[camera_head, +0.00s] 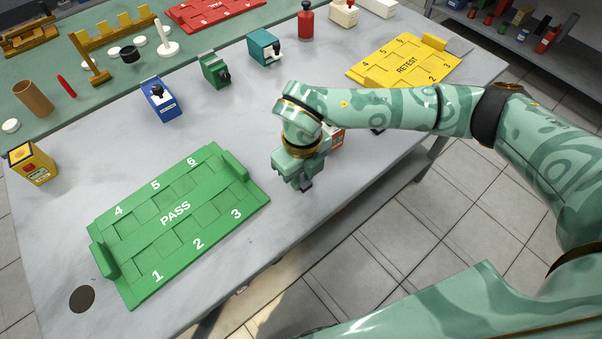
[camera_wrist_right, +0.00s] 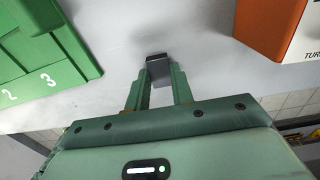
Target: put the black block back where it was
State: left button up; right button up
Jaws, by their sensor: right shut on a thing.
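My right gripper (camera_head: 304,184) is over the grey table, to the right of the green PASS tray (camera_head: 178,213). In the right wrist view its fingers (camera_wrist_right: 158,82) are shut on a small black block (camera_wrist_right: 157,58), with its dark end sticking out past the fingertips. In the head view only a bit of the black block (camera_head: 307,187) shows below the fingers. I cannot tell whether the block touches the table. The tray's green corner with the number 3 (camera_wrist_right: 48,79) is left of the block in the wrist view, apart from it. My left gripper is not in view.
An orange and white box (camera_head: 337,134) stands just behind my right wrist. A yellow RETEST tray (camera_head: 385,75) lies at the far right. Blue (camera_head: 160,99), green (camera_head: 215,70) and teal (camera_head: 264,48) devices stand behind. The table's front edge is close to the gripper.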

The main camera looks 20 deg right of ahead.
aim_at(302, 181)
jog(key=o, duration=0.9)
jog(key=shift+o, duration=0.2)
jog(key=shift+r, duration=0.1)
pick_arm(q)
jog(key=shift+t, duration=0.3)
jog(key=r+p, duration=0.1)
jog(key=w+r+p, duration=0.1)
jog(key=p, duration=0.1)
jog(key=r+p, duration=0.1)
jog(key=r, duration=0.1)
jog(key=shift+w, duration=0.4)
pick_arm(e)
notch_tip(302, 181, up, 12)
